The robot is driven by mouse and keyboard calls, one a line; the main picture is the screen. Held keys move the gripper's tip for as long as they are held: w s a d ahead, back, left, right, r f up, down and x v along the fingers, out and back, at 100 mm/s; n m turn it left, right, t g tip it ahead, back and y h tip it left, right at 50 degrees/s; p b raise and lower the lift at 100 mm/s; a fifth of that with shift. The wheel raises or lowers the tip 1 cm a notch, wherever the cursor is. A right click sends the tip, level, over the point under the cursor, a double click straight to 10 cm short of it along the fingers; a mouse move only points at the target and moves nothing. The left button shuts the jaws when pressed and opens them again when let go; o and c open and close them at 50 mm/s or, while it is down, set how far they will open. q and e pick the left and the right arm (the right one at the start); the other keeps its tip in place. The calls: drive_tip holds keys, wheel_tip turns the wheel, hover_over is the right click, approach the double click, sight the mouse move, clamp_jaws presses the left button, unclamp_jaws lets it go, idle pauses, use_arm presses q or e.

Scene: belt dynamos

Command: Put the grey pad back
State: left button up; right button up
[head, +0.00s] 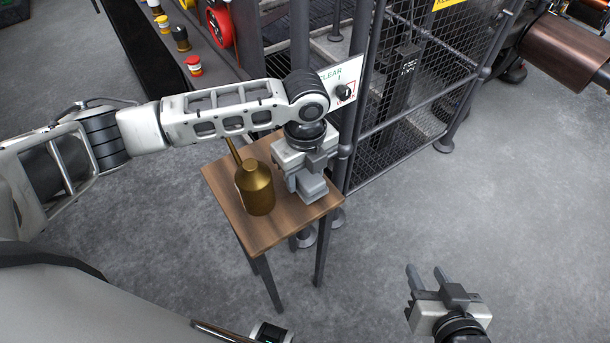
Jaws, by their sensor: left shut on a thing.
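My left gripper (303,172) points down over the right part of a small wooden table (275,232). It is shut on the grey pad (311,188), a small block at its fingertips. I cannot tell whether the pad touches the tabletop. My gripper and wrist hide part of the pad. My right gripper (428,276) is at the lower right over bare floor, with its two fingers apart and nothing between them.
A brass oil can (256,188) with a thin spout stands on the table, left of my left gripper. Behind the table are a mesh cage (420,90) and a white sign with a black knob (343,91). The floor at right is clear.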

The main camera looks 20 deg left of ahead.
sight(305, 172)
use_arm(q)
drive_tip(key=shift+f, duration=0.7)
drive_tip(key=shift+f, duration=0.1)
drive_tip(key=o, duration=0.9)
drive_tip(key=shift+o, duration=0.2)
use_arm(e)
drive_tip(key=shift+s+f, duration=0.1)
use_arm(q)
wheel_tip(305, 172, up, 12)
drive_tip(key=p, duration=0.1)
use_arm(e)
drive_tip(key=shift+s+d, duration=0.1)
drive_tip(key=shift+d, duration=0.05)
drive_tip(key=shift+r, duration=0.2)
